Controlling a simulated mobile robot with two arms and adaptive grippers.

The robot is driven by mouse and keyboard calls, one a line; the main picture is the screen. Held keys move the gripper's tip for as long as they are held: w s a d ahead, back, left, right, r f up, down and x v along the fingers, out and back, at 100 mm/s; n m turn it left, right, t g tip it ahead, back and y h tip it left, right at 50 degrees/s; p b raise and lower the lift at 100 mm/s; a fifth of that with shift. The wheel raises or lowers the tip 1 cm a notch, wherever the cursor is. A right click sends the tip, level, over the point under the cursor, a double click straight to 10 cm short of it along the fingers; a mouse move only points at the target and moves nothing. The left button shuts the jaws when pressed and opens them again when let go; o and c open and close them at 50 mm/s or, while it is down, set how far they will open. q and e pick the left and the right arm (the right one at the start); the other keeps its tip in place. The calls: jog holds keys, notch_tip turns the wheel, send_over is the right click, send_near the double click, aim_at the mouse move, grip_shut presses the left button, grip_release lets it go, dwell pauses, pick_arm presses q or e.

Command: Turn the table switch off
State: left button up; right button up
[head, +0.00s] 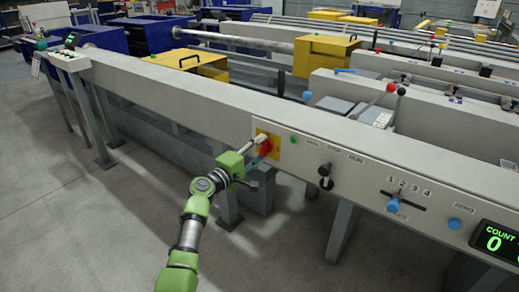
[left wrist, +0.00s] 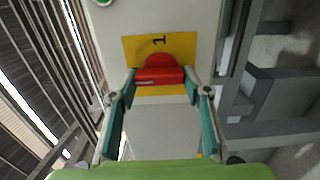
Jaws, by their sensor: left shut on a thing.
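The table switch is a red rotary knob (head: 264,143) on a yellow plate (head: 276,152), set in the grey front panel of the runout table. In the left wrist view the red knob (left wrist: 158,68) lies between the fingertips, and the yellow plate (left wrist: 186,46) carries a black mark like a "1". My left gripper (head: 259,154) is at the switch. In the wrist view its teal fingers (left wrist: 160,80) close on the knob's two sides. The fingers partly hide the plate. My right gripper is not in view.
Right of the switch the panel has a green button (head: 293,140), a black lever (head: 325,176), a blue-knobbed selector (head: 393,205) and a count display (head: 495,242) reading 0. Table legs (head: 343,232) stand below. The floor at the left is open.

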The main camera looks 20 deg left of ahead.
pick_arm(q)
jog(key=shift+a, duration=0.1)
jog(key=o, duration=1.1)
jog(key=v, duration=1.2)
